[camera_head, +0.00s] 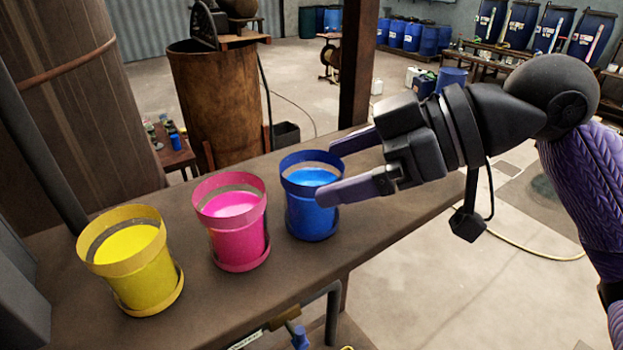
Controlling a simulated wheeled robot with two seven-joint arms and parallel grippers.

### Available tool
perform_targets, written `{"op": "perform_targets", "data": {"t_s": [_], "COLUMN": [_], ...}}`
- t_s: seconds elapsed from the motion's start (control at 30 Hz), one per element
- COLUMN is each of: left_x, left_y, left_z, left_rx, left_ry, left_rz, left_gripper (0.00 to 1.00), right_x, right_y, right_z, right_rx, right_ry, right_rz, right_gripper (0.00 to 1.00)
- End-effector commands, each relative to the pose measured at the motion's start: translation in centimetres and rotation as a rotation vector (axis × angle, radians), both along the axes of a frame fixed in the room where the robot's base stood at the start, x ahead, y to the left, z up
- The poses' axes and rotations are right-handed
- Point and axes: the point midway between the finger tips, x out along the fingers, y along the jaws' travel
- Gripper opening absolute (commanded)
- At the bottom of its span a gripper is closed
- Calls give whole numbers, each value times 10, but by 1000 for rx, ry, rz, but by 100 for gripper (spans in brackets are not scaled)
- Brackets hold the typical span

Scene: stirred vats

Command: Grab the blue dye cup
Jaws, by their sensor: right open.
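The blue dye cup (307,215) stands upright at the right end of a row of cups on the bench. It holds bright blue liquid and has a dark blue rim. My right gripper (326,172) is open, its purple-tipped fingers pointing left at the cup's right side. The nearer finger overlaps the cup in the picture, and the farther one reaches to the rim's back right. I cannot tell whether either finger touches the cup. My left gripper is not in view.
A pink dye cup (236,242) stands close left of the blue one, and a yellow dye cup (140,280) is farther left. The brown bench (385,215) is clear to the right. A dark post (358,65) rises behind it. A rusty vat (217,100) stands beyond.

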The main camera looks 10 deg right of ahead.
Motion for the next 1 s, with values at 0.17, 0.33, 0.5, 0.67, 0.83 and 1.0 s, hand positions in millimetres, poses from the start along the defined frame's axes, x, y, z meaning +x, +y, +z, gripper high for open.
{"op": "perform_targets", "data": {"t_s": [0.17,0.33,0.5,0.67,0.83,1.0], "left_x": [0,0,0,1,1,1], "left_y": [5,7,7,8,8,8], "left_z": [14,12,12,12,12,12], "left_rx": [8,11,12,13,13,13], "left_ry": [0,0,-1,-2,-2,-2], "left_rz": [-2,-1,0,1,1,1], "left_gripper": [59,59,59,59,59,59], "right_x": [10,11,11,11,11,11], "right_y": [23,24,24,24,24,24], "right_z": [-11,-14,-14,-14,-14,-13], "right_rx": [2,1,1,0,1,1], "right_ry": [2,0,0,1,0,-1], "right_rz": [2,0,0,0,0,-1], "right_gripper": [100,100,77,43,19,19]}}
